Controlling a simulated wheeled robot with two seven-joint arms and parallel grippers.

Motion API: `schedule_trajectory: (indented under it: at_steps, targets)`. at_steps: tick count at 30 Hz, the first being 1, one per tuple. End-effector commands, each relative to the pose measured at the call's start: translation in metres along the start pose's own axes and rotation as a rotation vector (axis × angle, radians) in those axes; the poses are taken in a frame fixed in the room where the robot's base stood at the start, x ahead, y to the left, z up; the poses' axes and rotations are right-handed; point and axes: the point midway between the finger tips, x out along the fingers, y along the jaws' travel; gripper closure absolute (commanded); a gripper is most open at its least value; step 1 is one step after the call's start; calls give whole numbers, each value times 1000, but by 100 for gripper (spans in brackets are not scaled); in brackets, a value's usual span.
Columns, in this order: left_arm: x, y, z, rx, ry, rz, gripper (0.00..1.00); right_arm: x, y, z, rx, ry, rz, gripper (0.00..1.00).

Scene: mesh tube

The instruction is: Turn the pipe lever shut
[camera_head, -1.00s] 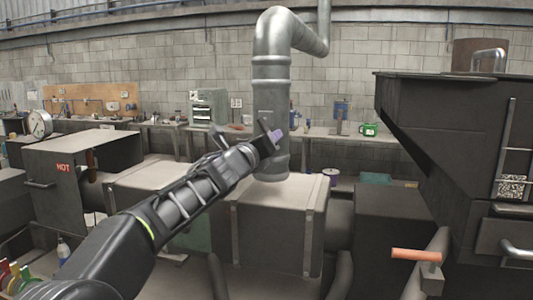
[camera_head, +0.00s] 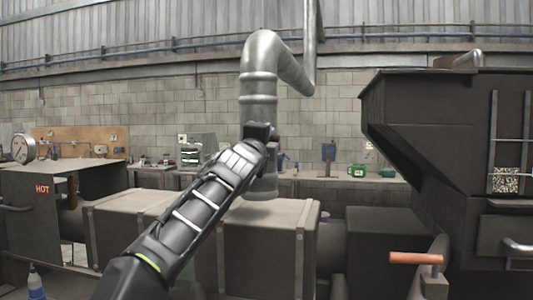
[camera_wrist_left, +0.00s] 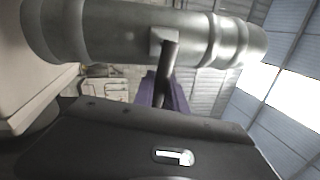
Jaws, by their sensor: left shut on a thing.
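A shiny metal pipe (camera_head: 259,96) rises from a grey box-shaped duct and bends to the right at its top. My left gripper (camera_head: 262,133) is up against the front of this pipe and hides the lever in the head view. In the left wrist view the pipe (camera_wrist_left: 125,32) runs across the top, and a dark lever (camera_wrist_left: 168,62) juts from a small block on it toward my gripper. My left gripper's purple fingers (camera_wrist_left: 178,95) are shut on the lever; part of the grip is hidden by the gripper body. My right gripper is not in view.
The box-shaped duct (camera_head: 262,236) stands below the pipe. A big dark hopper (camera_head: 430,130) is at the right, with an orange-handled bar (camera_head: 415,258) in front. A workbench with a green item (camera_head: 357,170) runs along the brick wall.

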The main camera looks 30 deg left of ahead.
Motion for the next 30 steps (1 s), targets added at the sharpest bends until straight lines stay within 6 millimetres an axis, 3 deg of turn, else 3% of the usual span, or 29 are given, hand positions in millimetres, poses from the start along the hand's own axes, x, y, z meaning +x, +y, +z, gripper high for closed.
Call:
schedule_trajectory:
  at_steps: [9, 23, 24, 30]
  targets:
    - [2, -5, 1, -123, -25, 2, 100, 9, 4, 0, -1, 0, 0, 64]
    - [2, -6, 2, -138, -29, 1, 100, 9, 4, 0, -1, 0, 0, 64]
    - [2, -6, 2, -138, -29, 1, 81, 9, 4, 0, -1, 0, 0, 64]
    - [2, -7, 1, -137, -28, 1, 64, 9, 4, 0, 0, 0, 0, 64]
